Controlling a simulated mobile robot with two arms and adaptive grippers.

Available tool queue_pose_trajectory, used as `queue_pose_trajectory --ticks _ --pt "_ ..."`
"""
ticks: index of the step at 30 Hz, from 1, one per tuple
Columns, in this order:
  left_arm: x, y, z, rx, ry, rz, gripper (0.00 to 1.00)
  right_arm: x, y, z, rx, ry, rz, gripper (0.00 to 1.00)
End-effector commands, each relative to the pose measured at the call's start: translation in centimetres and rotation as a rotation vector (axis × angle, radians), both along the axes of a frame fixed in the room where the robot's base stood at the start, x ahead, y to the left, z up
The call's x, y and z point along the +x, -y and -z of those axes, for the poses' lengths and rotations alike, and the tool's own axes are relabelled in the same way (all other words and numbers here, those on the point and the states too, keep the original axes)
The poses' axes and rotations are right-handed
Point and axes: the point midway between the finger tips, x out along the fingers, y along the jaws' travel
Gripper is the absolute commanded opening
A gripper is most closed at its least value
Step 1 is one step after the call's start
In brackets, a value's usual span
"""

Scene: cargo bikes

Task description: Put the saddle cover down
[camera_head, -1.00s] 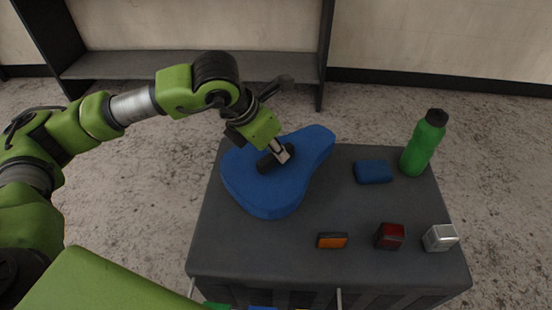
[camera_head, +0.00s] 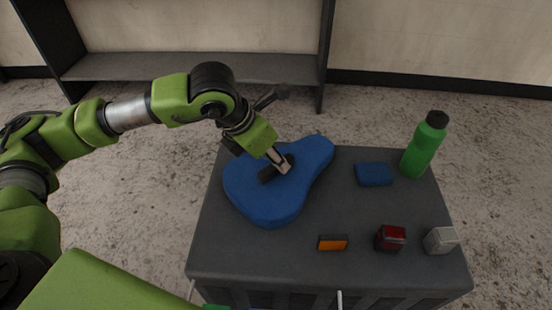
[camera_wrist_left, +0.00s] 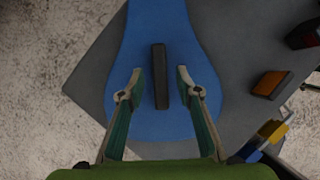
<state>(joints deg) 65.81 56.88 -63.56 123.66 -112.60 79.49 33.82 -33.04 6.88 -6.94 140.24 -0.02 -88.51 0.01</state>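The blue saddle cover (camera_head: 264,202) lies flat on the left part of a dark grey table top, its narrow end toward the back right. A short black handle (camera_head: 270,174) stands out on top of it. In the left wrist view the cover (camera_wrist_left: 137,112) fills the middle, with the black handle (camera_wrist_left: 160,76) between my fingers. My left gripper (camera_head: 281,161) is over the cover. In the wrist view its fingers (camera_wrist_left: 159,77) are apart, with a gap on both sides of the handle. My right gripper is not in view.
On the table top (camera_head: 235,258) are a blue box (camera_head: 373,174), a green bottle (camera_head: 424,145), an orange-faced block (camera_head: 332,243), a red block (camera_head: 390,239) and a silver block (camera_head: 440,240), all right of the cover. A shelf (camera_head: 190,67) stands behind.

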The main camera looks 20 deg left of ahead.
Motion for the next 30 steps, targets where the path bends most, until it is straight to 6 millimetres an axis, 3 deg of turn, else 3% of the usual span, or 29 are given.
queue_pose_trajectory --ticks 6,13,27,30 --pt "-1.8 -1.1 -4.6 0.000 0.005 -0.001 0.32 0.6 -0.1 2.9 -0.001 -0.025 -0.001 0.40" --pt "-3.4 -2.0 -8.0 0.001 0.004 -0.001 0.32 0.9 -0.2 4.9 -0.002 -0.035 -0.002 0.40" --pt "-4.0 -2.2 -8.9 0.000 0.000 0.000 0.32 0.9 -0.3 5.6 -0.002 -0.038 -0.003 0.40" --pt "-4.2 -1.2 -8.9 -0.027 -0.008 0.022 0.32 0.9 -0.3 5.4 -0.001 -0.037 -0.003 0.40"
